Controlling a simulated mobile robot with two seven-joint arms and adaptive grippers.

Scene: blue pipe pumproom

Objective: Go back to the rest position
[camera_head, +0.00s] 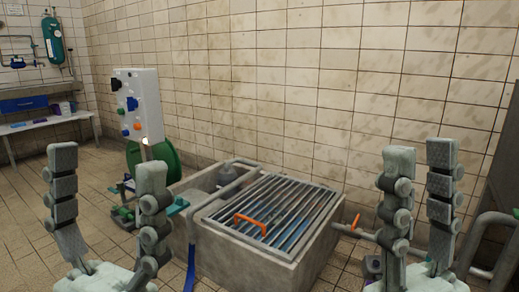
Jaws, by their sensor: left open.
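My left gripper (106,158) stands upright at the left of the head view. Its two fingers are spread wide and nothing is between them. My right gripper (420,157) stands upright at the right. Its two fingers are apart, seen at a slant, with a narrow empty gap showing between them. Both grippers point up in front of the pump room scene, and neither holds anything. The lower parts of both hands are cut off by the bottom edge.
A concrete basin (235,258) with a metal grate stands in the middle, an orange handle (250,221) on top. An orange-levered valve (356,222) is at its right. A white control panel (138,103) stands behind left. A bench (40,124) is far left. A tiled wall closes the back.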

